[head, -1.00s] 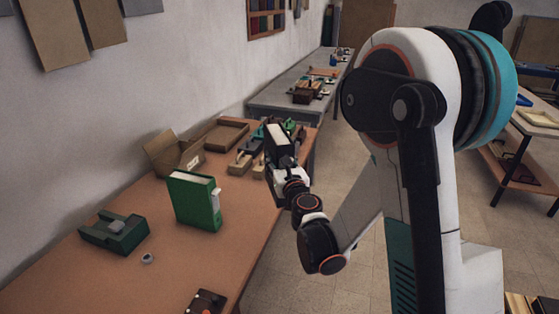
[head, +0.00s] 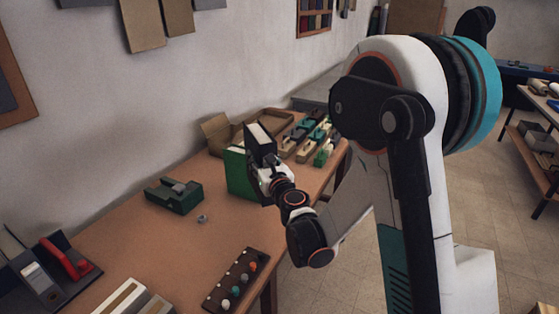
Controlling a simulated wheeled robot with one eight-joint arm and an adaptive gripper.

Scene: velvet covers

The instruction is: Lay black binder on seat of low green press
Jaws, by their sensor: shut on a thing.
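My gripper (head: 268,170) is shut on the black binder (head: 262,142), which it holds upright above the table, its pale page edges facing up. The binder hides part of a green binder (head: 238,172) standing behind it on the table. The low green press (head: 174,196) sits on the table to the left of my gripper, with a grey part on top. Its seat is small in view, and nothing is seen lying on it. The fingertips are partly hidden by the gripper body.
A small grey ring (head: 202,219) lies just in front of the press. A dark board with coloured knobs (head: 236,281) is at the table's front edge. A red-handled device (head: 68,260) stands at left. An open cardboard box (head: 217,130) and several small presses (head: 312,137) are at the back.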

